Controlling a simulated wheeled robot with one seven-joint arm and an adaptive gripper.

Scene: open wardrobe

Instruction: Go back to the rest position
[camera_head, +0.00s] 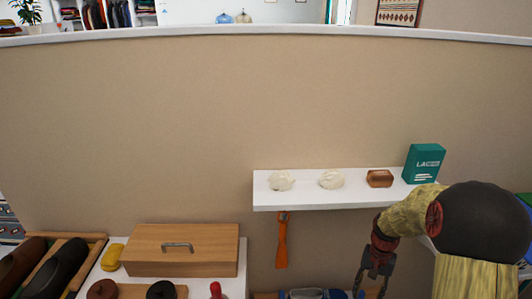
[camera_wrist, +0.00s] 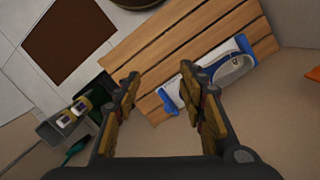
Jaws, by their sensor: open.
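My gripper (camera_head: 374,278) hangs pointing down at the lower right of the head view, below the right part of the white wall shelf (camera_head: 330,203). In the wrist view my gripper (camera_wrist: 165,100) has its two fingers wide apart with nothing between them. Beyond the fingers, lower down, are a slatted wooden bench (camera_wrist: 165,45) and a blue and white item (camera_wrist: 228,66) lying on it. The fingers appear apart from both. Part of my arm covers the shelf's right end in the head view.
The shelf bears two whitish lumps (camera_head: 281,181), a brown block (camera_head: 380,178) and a green box (camera_head: 423,163). An orange shoehorn-like tool (camera_head: 282,240) hangs under it. A wooden box (camera_head: 181,250) and dark shoes (camera_head: 62,268) stand at the left. The wall above is clear.

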